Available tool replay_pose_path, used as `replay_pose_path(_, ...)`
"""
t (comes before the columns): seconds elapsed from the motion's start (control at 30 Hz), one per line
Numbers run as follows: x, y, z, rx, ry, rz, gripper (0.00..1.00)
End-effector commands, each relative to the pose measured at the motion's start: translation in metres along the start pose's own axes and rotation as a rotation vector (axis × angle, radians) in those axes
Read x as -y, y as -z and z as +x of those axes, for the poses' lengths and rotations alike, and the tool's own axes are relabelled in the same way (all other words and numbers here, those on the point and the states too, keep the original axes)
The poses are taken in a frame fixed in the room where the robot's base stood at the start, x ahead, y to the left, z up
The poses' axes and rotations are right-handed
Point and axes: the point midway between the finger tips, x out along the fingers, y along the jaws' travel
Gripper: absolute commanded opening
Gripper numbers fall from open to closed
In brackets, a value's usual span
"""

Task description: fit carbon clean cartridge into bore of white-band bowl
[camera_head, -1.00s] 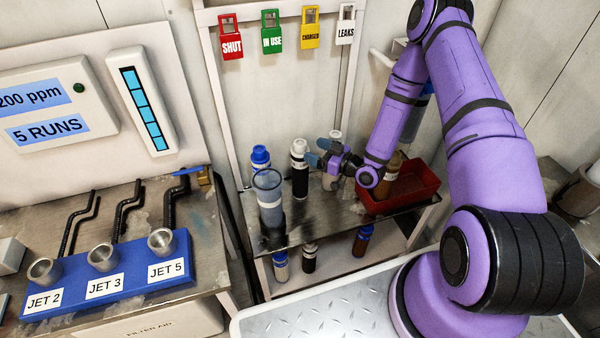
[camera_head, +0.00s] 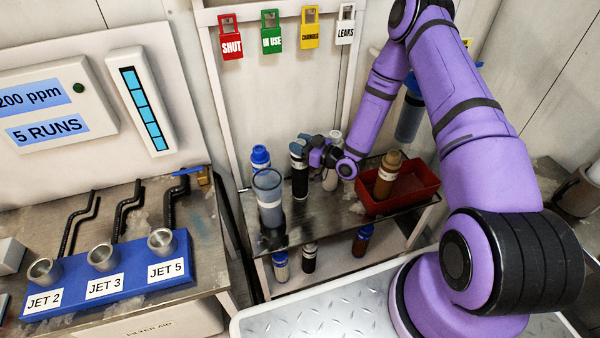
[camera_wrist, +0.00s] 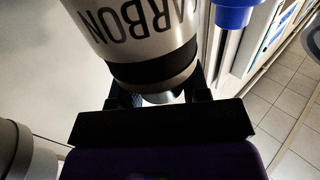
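The carbon cartridge, dark with a pale label band (camera_head: 300,172), stands upright on the small metal bench. In the wrist view its silver label reads CARBON (camera_wrist: 140,25), with a black band below and a pale end. My gripper (camera_head: 303,147) is at its top. In the wrist view one finger lies on each side of the cartridge; I cannot tell if they grip it.
A blue-capped bottle (camera_head: 261,158) stands left of the cartridge, a pale one (camera_head: 331,178) right. A red tray (camera_head: 415,185) holds a brown cartridge (camera_head: 387,175). More bottles sit on the lower shelf. A blue-topped housing (camera_head: 410,115) hangs behind my arm.

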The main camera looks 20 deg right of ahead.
Motion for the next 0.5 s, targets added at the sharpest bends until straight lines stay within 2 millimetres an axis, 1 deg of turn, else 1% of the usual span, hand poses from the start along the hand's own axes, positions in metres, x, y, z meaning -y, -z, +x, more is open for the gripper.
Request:
replay_pose_path(0.03,0.0,-0.0001,-0.0001,0.0,0.0,0.0,0.25)
replay_pose_path(0.13,0.0,-0.0001,-0.0002,0.0,0.0,0.0,0.02)
replay_pose_path(0.17,0.0,-0.0001,-0.0002,0.0,0.0,0.0,0.0)
replay_pose_path(0.5,-0.0003,0.0021,-0.0001,-0.001,0.0,-0.001,0.0)
